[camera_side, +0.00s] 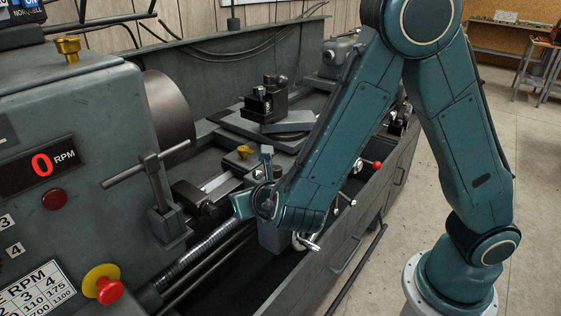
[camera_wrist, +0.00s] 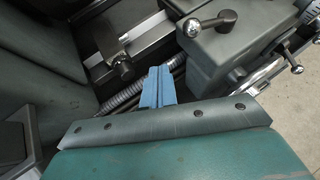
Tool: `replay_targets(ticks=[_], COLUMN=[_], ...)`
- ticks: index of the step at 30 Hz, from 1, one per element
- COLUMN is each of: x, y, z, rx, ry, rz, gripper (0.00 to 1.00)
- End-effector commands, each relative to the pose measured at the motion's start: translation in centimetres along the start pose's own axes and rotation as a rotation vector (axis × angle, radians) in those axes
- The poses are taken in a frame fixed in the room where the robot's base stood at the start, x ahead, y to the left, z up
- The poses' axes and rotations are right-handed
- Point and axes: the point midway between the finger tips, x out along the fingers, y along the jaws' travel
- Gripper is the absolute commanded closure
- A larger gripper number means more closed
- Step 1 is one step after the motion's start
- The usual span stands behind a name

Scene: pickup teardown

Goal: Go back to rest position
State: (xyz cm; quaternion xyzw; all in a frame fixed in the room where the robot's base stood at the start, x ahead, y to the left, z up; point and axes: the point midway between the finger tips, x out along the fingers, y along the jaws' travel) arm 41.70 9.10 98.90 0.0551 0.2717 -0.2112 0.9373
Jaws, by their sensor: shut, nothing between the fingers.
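My gripper (camera_side: 240,204) is at the front of the lathe, low beside the carriage apron and above the ribbed lead screw (camera_side: 200,255). In the wrist view its two blue fingers (camera_wrist: 158,86) lie side by side, shut, with nothing seen between them. My teal arm reaches down and left from its base on the right, folded at a high elbow. The lathe (camera_side: 90,130) fills the left and middle of the side view. In the wrist view a ball-ended crank handle (camera_wrist: 208,24) is right of the fingers.
A T-shaped handle (camera_side: 148,172) stands left of the gripper. The tool post (camera_side: 265,100) is behind it. A red-knobbed lever (camera_side: 375,166) and silver handles are close to my forearm. A red stop button (camera_side: 108,290) is on the headstock.

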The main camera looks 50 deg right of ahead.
Motion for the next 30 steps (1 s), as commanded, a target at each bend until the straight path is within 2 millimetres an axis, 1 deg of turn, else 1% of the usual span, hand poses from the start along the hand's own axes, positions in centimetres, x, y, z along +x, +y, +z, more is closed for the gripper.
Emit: replay_targets(ticks=[1,6,14,18,23,30], x=[-0.3,-1.3,-3.9,-5.6,-7.9,-11.8], y=[-1.0,-4.0,-7.8,-9.7,-11.5,-13.9], z=[0.8,2.3,3.8,4.5,5.0,5.4], rx=[0.105,0.456,0.963,1.222,1.502,1.888], ry=[0.020,0.099,0.202,0.250,0.301,0.367], rz=[-0.018,-0.085,-0.186,-0.241,-0.307,-0.410], gripper=[1.00,1.00,1.00,1.00,1.00,1.00])
